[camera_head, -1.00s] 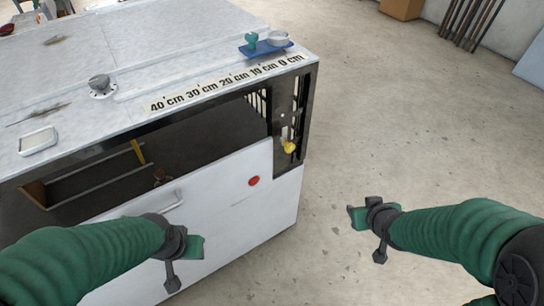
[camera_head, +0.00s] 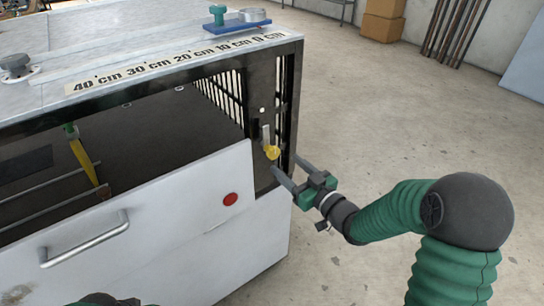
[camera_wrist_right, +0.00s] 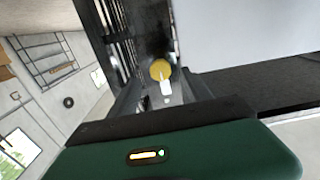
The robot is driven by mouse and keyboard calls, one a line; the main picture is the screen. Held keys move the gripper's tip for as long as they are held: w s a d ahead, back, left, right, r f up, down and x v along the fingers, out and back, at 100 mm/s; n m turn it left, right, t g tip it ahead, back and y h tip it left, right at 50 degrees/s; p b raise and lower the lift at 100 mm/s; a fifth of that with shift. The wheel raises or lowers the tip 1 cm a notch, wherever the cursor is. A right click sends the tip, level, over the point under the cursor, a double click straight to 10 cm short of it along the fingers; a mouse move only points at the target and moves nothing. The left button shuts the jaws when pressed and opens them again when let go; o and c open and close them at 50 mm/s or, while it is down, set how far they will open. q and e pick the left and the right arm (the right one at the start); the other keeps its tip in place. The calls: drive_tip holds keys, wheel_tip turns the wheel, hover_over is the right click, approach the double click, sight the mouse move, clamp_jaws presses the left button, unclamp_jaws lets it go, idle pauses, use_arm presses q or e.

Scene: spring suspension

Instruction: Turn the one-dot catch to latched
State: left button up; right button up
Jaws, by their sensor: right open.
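A catch with a round yellow knob (camera_head: 271,152) sits on the dark corner post of the white cabinet (camera_head: 150,215). A pale bar stands just above the knob, and a small white spot shows higher on the post. My right gripper (camera_head: 287,165) is open beside the post, its fingertips close to the knob. In the right wrist view the yellow knob (camera_wrist_right: 160,70) shows between and just beyond the fingers, with a white piece below it. I cannot tell whether a finger touches it.
The front has a handle (camera_head: 85,240) and a red button (camera_head: 230,199). Boxes (camera_head: 384,20) stand far back. The floor to the right is clear.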

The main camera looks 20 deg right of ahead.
sight(276, 154)
drive_tip(key=b+x, duration=0.1)
drive_tip(key=x, duration=0.6)
drive_tip(key=shift+w+a, duration=0.1)
drive_tip(key=shift+w, duration=0.1)
clamp_jaws()
idle(1.0)
